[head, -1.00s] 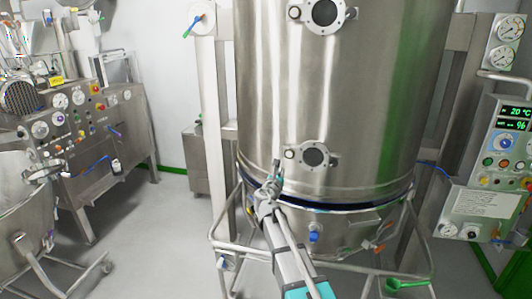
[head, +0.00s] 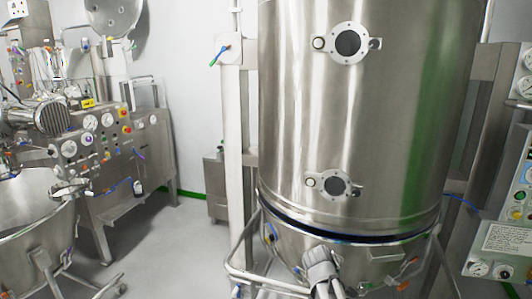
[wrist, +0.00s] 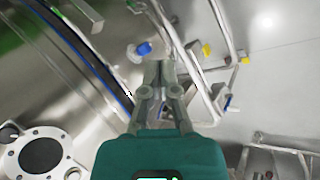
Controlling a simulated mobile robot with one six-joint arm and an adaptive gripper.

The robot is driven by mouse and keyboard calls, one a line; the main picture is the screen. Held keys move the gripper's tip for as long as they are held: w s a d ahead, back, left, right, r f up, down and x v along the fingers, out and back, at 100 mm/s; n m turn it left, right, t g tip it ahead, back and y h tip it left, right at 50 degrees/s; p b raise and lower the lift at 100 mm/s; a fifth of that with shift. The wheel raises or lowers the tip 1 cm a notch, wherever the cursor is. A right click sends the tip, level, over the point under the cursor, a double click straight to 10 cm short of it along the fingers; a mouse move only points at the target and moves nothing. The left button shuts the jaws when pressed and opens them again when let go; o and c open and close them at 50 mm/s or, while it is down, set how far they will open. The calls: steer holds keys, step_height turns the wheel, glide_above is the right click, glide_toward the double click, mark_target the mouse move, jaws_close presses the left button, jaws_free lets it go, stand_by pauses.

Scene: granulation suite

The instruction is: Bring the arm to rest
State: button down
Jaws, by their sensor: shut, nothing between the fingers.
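My gripper (wrist: 160,70) shows in the wrist view, its grey fingers together and empty beyond the teal wrist housing. Behind the fingertips in that view is a blue-tipped fitting (wrist: 144,49) on the steel vessel. In the head view the end of my arm is low at the bottom, in front of the tall steel vessel's lower bowl (head: 385,255). The fingertips are not clear there. I cannot tell whether anything touches the vessel.
A steel frame rail (head: 240,272) runs around the vessel's base. A control panel (head: 500,245) stands at the right. A console with gauges (head: 125,150) and a steel bowl (head: 35,225) are at the left. Clear floor (head: 180,240) lies between.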

steer(key=s+a+f+m+g+y, duration=0.2)
steer(key=s+m, duration=0.1)
steer(key=s, duration=0.3)
steer(key=s+a+f+m+g+y, duration=0.1)
steer(key=s+a+m+g+y, duration=0.1)
steer(key=s, duration=0.4)
steer(key=shift+s+a+f+m+y+b, duration=0.15)
steer(key=shift+a+f+m+y+b, duration=0.2)
steer(key=shift+a+m+y, duration=0.6)
steer(key=shift+d+m+h, duration=0.25)
steer(key=shift+d, duration=0.15)
